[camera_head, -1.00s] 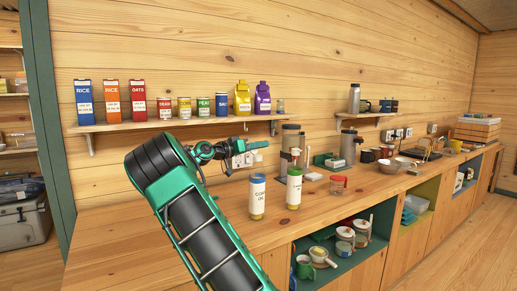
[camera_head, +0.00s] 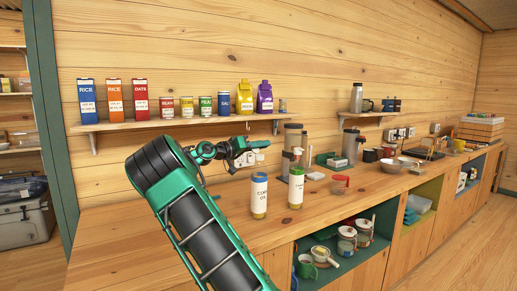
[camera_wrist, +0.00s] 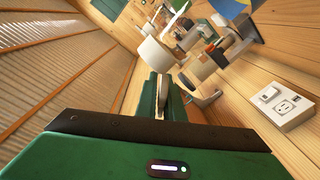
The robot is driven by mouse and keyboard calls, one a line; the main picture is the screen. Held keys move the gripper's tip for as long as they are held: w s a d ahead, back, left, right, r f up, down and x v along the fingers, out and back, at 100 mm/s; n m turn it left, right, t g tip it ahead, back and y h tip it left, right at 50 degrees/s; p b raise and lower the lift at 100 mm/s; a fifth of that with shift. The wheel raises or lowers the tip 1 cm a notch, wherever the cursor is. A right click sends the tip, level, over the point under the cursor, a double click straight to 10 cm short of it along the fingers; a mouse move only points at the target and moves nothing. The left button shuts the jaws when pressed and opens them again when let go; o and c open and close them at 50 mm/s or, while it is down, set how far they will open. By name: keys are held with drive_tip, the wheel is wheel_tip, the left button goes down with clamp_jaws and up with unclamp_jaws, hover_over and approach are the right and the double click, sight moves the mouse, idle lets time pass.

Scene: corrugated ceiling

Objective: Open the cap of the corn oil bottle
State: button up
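The corn oil bottle (camera_head: 259,198) stands upright on the wooden counter, with a white label reading CORN OIL and a yellowish base.
A similar bottle (camera_head: 296,190) with a green label mark stands just right of the corn oil. A wall shelf (camera_head: 180,122) with packages runs behind my arm. The counter's left part is clear.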

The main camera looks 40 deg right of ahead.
idle(0.3)
drive_tip(key=w+a, duration=0.2)
drive_tip(key=a, duration=0.8)
drive_tip(key=shift+a, duration=0.35)
drive_tip(key=shift+f, duration=0.1)
